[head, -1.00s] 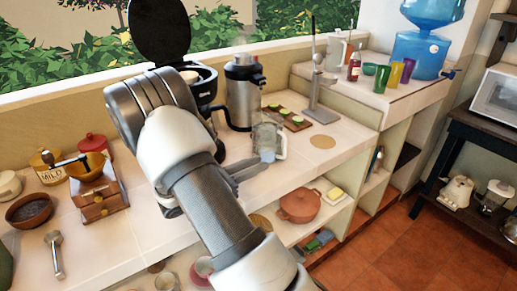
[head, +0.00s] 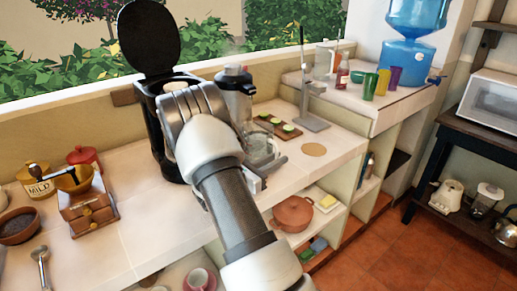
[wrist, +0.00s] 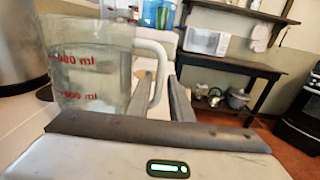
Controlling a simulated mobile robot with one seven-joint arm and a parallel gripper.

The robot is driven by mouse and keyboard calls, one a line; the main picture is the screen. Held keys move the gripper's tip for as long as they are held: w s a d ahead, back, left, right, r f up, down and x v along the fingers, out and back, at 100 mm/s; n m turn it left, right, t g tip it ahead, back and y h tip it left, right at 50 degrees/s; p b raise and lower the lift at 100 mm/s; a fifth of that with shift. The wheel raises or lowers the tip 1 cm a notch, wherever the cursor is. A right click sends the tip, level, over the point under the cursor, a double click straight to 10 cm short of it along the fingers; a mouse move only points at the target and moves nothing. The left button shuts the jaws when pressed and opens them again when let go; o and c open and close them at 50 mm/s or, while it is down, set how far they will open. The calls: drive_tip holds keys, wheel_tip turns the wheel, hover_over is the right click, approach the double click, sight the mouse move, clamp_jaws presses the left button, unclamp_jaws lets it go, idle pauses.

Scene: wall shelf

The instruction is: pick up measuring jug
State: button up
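The measuring jug (head: 258,152) is clear glass with red volume marks and stands upright on the white counter. In the wrist view, the jug (wrist: 90,65) fills the left side, with its pale handle (wrist: 155,52) toward the right. My gripper (wrist: 161,78) is open, with one finger on each side of the lower handle. I cannot tell whether either finger touches it. In the head view, my arm hides most of the gripper and part of the jug; a finger shows just below the jug.
A board with green slices (head: 278,126) and a metal stand (head: 313,122) are behind right. A round cork mat (head: 314,150) lies right of the jug.

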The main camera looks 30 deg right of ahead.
drive_tip(key=d, duration=0.4)
drive_tip(key=shift+w+d, duration=0.15)
drive_tip(key=shift+w, duration=0.25)
clamp_jaws()
idle(0.9)
drive_tip(key=shift+w+r, duration=0.1)
drive_tip(key=shift+r, duration=0.1)
